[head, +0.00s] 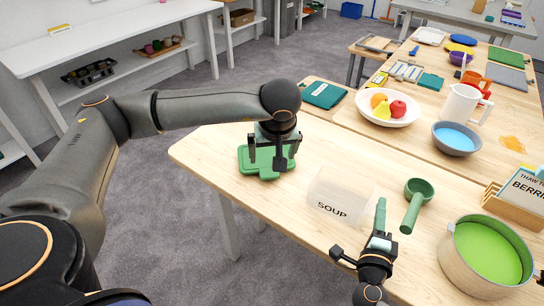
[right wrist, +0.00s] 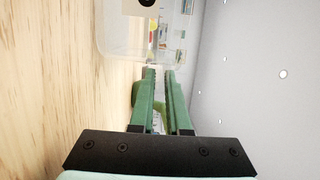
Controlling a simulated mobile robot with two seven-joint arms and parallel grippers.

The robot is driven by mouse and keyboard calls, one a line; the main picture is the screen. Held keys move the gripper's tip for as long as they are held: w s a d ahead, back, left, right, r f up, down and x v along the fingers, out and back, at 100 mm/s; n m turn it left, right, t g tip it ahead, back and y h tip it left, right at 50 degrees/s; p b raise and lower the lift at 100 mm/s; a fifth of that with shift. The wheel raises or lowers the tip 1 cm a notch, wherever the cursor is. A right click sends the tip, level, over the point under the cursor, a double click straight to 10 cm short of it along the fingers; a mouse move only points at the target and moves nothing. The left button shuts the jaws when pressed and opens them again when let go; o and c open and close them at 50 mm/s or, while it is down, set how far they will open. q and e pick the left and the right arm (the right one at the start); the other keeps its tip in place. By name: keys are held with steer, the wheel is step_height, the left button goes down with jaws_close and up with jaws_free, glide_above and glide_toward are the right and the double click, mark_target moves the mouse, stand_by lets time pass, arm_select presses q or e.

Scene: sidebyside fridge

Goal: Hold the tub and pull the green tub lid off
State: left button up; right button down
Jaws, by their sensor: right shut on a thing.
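The clear tub marked SOUP (head: 338,193) stands on the light wooden table, its top uncovered as far as I can see. The green lid (head: 250,161) lies apart from it, near the table's left edge. My left gripper (head: 270,160) points down over the lid; its own body hides the fingertips, so I cannot tell if it grips the lid. My right gripper (head: 380,208) has its green fingers close together at the tub's near right side, shut on its wall or rim. In the right wrist view the fingers (right wrist: 160,72) reach the clear tub (right wrist: 125,35).
A green ladle (head: 414,205) lies right of the tub. A large pot (head: 458,272) with green contents stands at the front right. A fruit bowl (head: 388,116), a blue-filled bowl (head: 457,139) and a white pitcher (head: 462,104) stand farther back. Table between lid and tub is clear.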

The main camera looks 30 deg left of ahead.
steer(key=shift+s+f, duration=0.15)
steer(key=shift+f, duration=0.25)
steer(key=c, duration=1)
jaws_free()
steer(key=shift+o, duration=1)
steer(key=shift+r, duration=0.25)
steer(key=v, duration=0.7)
steer(key=shift+s+d, duration=0.1)
steer(key=shift+s, duration=0.15)
